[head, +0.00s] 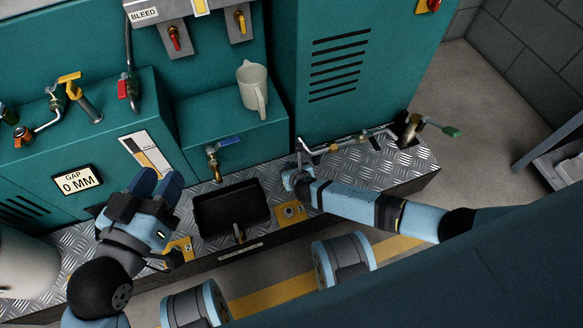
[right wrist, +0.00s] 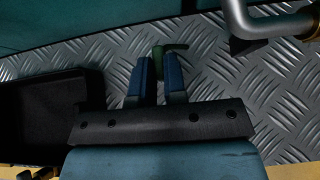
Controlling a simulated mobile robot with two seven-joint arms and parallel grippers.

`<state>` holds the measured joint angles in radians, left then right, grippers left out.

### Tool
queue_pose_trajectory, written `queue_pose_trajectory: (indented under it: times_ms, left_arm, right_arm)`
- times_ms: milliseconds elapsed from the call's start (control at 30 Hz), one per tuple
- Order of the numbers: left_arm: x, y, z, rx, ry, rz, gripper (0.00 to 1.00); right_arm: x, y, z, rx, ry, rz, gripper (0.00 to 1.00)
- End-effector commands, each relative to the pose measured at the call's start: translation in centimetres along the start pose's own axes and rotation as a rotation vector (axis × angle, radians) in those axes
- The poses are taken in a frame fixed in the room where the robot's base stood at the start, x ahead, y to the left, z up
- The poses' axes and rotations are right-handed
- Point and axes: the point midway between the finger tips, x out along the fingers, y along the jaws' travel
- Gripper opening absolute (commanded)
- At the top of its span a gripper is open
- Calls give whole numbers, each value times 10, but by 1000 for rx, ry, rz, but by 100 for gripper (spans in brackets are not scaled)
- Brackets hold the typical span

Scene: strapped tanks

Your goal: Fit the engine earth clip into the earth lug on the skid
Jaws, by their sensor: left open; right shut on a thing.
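My right gripper (head: 297,170) is low over the tread-plate skid (head: 395,172). In the right wrist view, its two blue fingers (right wrist: 158,78) are shut on a small dark green bent piece (right wrist: 172,47). I cannot tell for sure that this piece is the engine earth clip. A yellow plate (head: 290,211) with a round fitting is on the skid, just left of and nearer than the right gripper. I cannot tell whether it bears the earth lug. My left gripper (head: 156,184) is open and empty in front of the green cabinet.
A black tray (head: 207,222) sits on the skid between the grippers, and its wall also shows in the right wrist view (right wrist: 92,82). A bent pipe (head: 350,142) runs beside the right gripper. A blue-handled tap (head: 213,160) and a mug (head: 252,90) are behind.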

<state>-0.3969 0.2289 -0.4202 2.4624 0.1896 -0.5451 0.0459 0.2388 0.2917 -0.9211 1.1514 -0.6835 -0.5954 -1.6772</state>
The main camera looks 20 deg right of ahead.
Motion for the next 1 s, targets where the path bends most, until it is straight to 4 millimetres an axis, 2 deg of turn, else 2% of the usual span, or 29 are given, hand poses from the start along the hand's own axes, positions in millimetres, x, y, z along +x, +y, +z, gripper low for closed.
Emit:
queue_pose_trajectory:
  times_ms: [1000]
  left_arm:
    - [-1,2,-9,0,1,0,43]
  right_arm:
    - [0,0,0,-1,0,0,0]
